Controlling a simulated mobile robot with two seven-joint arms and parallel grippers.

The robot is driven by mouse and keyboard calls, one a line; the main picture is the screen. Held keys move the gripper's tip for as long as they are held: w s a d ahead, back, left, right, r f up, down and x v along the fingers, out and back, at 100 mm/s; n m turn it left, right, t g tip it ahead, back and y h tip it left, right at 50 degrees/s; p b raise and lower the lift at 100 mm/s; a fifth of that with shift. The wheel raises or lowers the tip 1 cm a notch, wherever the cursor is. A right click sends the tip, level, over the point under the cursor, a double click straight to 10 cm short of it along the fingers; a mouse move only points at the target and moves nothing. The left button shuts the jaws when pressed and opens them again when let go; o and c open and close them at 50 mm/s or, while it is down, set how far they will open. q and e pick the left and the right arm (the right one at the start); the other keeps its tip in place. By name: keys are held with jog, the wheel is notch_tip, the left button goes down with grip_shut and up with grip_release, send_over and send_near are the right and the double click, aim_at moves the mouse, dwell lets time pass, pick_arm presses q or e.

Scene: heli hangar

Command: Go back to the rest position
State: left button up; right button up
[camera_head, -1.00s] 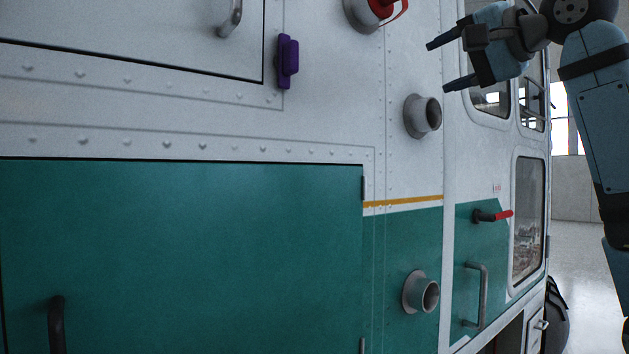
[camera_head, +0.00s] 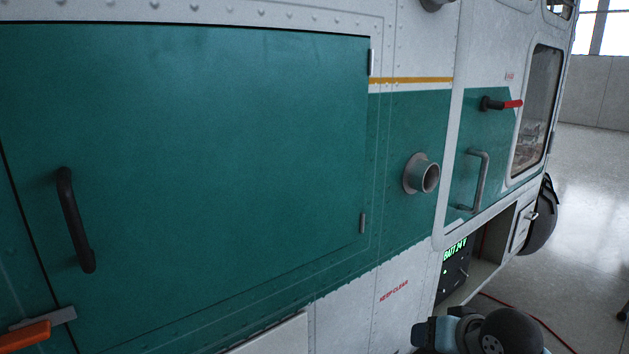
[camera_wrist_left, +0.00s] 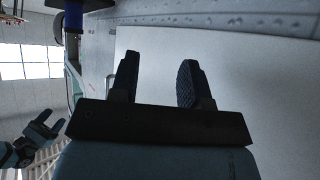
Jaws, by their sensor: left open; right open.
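My right gripper (camera_head: 432,334) shows only partly at the bottom edge of the head view, in front of the helicopter's lower side, with the dark round joint of my arm beside it. It also shows small at the lower left of the left wrist view (camera_wrist_left: 50,122), with its fingers apart and nothing between them. My left gripper (camera_wrist_left: 160,78) is open and empty in the left wrist view, its two dark fingers in front of a pale panel. It is not seen in the head view. The helicopter side (camera_head: 415,50) fills most of the head view.
A green door (camera_head: 220,150) with a dark handle (camera_head: 75,220) is shut. A pipe stub (camera_head: 422,174), a red-tipped lever (camera_head: 502,104) and a grey grab handle (camera_head: 481,180) stick out. An open bay holds a battery box (camera_head: 454,270). Bare floor (camera_head: 590,220) lies to the right.

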jog(key=s+d+f+n+g+h, duration=0.1)
jog(key=s+d+f+g, duration=0.1)
jog(key=s+f, duration=0.5)
jog(key=s+d+f+n+g+h, duration=0.1)
jog(key=s+f, duration=0.3)
jog(key=s, duration=0.8)
jog(key=s+d+f+n+g+h, duration=0.1)
jog(key=s+d+f+g, duration=0.1)
jog(key=s+f, duration=0.5)
jog(key=w+a+f+t+y, duration=0.1)
jog(key=w+a+f+t, duration=0.1)
jog(key=a+f+t, duration=0.1)
jog(key=w+a+f+n+t+y, duration=0.1)
jog(key=w+a+f+t, duration=0.1)
jog(key=f, duration=0.6)
jog(key=a+t, duration=0.1)
jog(key=t, duration=0.1)
jog(key=shift+a+t+y+p, duration=0.3)
jog(key=shift+t+p, duration=0.1)
jog(key=shift+r, duration=0.1)
jog(key=c, duration=0.3)
